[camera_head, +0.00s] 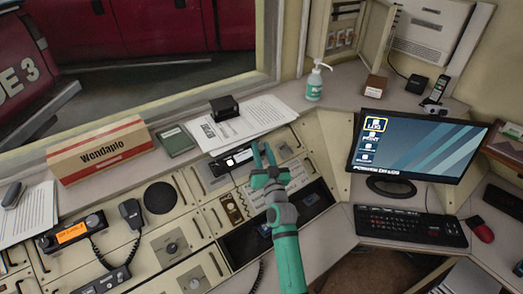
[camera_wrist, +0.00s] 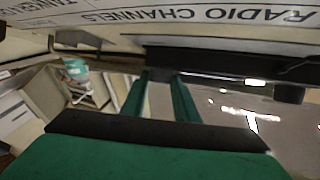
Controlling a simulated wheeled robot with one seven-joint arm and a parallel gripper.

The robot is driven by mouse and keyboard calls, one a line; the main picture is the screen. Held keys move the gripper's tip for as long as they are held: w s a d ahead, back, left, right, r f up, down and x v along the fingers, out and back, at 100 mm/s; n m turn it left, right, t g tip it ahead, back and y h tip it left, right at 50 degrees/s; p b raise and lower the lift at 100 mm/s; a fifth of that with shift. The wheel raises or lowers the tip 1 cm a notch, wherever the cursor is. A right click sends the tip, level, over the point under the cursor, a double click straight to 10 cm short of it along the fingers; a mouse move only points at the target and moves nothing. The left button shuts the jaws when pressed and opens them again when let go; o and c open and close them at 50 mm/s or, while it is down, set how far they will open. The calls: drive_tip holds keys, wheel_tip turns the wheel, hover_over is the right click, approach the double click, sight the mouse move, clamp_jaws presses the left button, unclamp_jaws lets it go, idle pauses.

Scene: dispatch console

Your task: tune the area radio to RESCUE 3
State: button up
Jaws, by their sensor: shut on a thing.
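My gripper (camera_head: 264,148) is at the front of a dark radio unit (camera_head: 236,160) with a small lit display, set in the sloped console below the papers. In the wrist view the two green fingers (camera_wrist: 160,76) reach to the dark front of that unit. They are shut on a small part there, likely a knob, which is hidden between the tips. The channel and display text are too small to read. A second radio (camera_head: 73,234) with an orange display and a corded handset (camera_head: 131,214) stands at the left. I cannot tell from labels which is the area radio.
A sheet headed RADIO CHANNELS (camera_wrist: 230,15) lies just above the unit, with a black box (camera_head: 224,108) on the papers. The space before the console is free.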

drive_tip(key=shift+a+f, duration=0.1)
drive_tip(key=o, duration=1.1)
drive_tip(key=shift+c, duration=0.2)
drive_tip(key=shift+s, duration=0.1)
drive_tip(key=shift+s+d+f, duration=0.1)
drive_tip(key=shift+s+d, duration=0.15)
drive_tip(key=shift+s, duration=0.25)
drive_tip(key=v, duration=0.9)
drive_tip(key=shift+s, duration=0.35)
drive_tip(key=shift+a, duration=0.1)
